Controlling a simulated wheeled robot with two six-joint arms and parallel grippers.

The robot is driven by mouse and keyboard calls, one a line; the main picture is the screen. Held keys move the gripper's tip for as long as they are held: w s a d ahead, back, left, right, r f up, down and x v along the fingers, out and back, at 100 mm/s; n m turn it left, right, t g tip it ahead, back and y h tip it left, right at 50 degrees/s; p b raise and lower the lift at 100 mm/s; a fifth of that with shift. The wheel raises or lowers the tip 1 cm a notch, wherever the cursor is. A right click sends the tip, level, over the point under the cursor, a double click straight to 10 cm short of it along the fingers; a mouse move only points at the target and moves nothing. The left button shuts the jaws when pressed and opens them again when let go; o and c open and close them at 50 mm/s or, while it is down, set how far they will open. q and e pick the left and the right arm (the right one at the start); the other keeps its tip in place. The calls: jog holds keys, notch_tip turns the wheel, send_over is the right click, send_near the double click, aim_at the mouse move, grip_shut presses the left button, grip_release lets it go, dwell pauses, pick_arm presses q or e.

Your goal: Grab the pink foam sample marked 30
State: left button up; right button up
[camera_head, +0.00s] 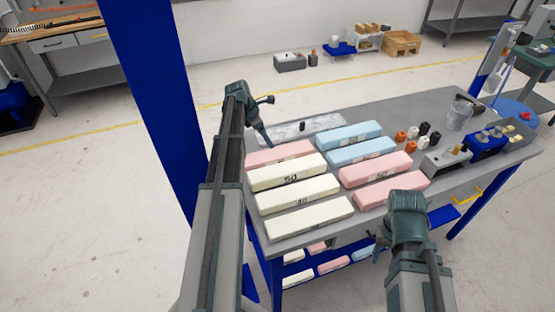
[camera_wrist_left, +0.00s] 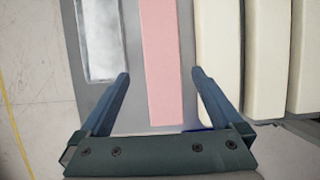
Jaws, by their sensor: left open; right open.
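A pink foam block (camera_head: 281,153) lies at the back of the left row on the grey table; its printed mark is too small to read. My left gripper (camera_head: 267,121) is open above it. In the left wrist view the same pink block (camera_wrist_left: 160,50) lies lengthwise between the open fingers of my left gripper (camera_wrist_left: 160,74), with nothing gripped. Two more pink blocks (camera_head: 376,169) (camera_head: 390,188) lie in the right row; their marks are not clearly legible. My right gripper (camera_head: 384,235) is open and empty at the table's front edge.
Cream blocks (camera_head: 288,172) lie in front of the left pink block, close beside it. A silvery plate (camera_head: 318,125) lies behind it. Blue blocks (camera_head: 350,135) fill the back of the right row. Small cylinders (camera_head: 411,132) and a metal cup (camera_head: 459,114) stand further right.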

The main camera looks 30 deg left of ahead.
pick_arm(q)
jog(key=b, duration=0.4)
send_over(277, 153)
jog(key=s+a, duration=0.1)
jog(key=a, duration=0.1)
jog(key=f, duration=0.5)
jog(key=shift+s+d, duration=0.1)
jog(key=shift+s, duration=0.1)
jog(key=b+x, duration=0.5)
jog(key=shift+d+f, duration=0.1)
jog(key=shift+f, duration=0.1)
jog(key=shift+r, duration=0.1)
jog(key=c, duration=1.1)
jog(key=shift+o, duration=0.2)
